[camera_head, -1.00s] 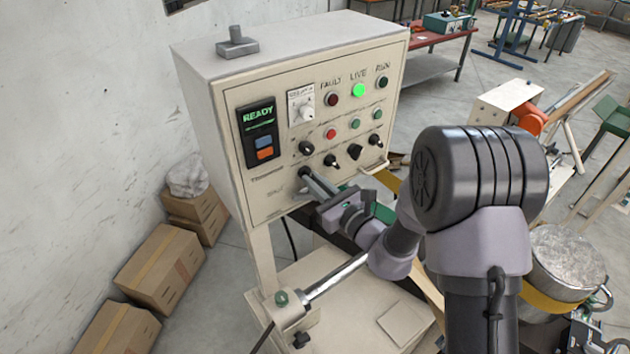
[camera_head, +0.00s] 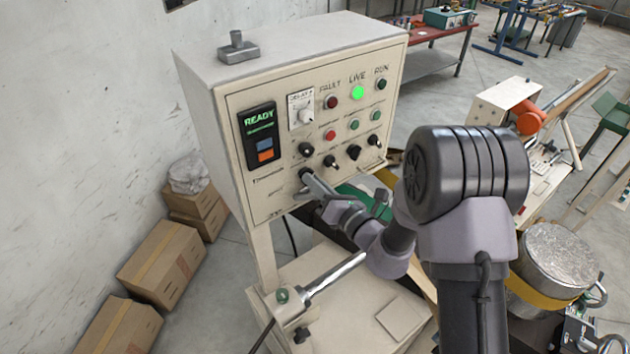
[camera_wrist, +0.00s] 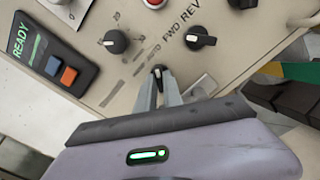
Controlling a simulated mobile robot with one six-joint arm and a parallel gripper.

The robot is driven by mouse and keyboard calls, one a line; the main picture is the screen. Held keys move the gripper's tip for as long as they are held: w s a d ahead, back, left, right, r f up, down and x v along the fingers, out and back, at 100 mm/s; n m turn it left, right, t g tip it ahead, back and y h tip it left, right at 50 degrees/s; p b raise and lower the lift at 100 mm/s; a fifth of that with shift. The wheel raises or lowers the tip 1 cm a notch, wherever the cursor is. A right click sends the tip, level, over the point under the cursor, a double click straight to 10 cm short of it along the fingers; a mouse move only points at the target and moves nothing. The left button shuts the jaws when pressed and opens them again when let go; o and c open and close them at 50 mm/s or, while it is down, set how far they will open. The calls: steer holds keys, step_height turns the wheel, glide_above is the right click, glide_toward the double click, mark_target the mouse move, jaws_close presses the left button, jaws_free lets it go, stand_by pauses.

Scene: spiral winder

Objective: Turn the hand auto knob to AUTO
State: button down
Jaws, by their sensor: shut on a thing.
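The hand auto knob is a small black knob, low on the cream control panel (camera_head: 240,150), with its dark tip visible between my fingertips in the wrist view (camera_wrist: 160,71). The word AUTO is printed just above and left of it there. My gripper (camera_head: 308,178) reaches the panel from the lower right in the head view. Its two fingers (camera_wrist: 159,88) are closed around the knob in the wrist view. The fingers hide most of the knob, so its exact pointing direction is hard to tell.
Black knobs sit close by: one upper left (camera_wrist: 116,41) and one by the FWD REV label (camera_wrist: 201,38). The READY display (camera_head: 259,135) is at the panel's left, and a green LIVE lamp (camera_head: 357,93) is lit.

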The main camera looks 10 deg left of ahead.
stand_by(0.5)
steer(key=c, duration=1.5)
jaws_free()
steer(key=b+v, duration=0.3)
steer(key=v, duration=1.4)
steer(key=shift+s+d+b, duration=0.15)
steer(key=shift+s+b, duration=0.05)
steer(key=shift+b, duration=0.15)
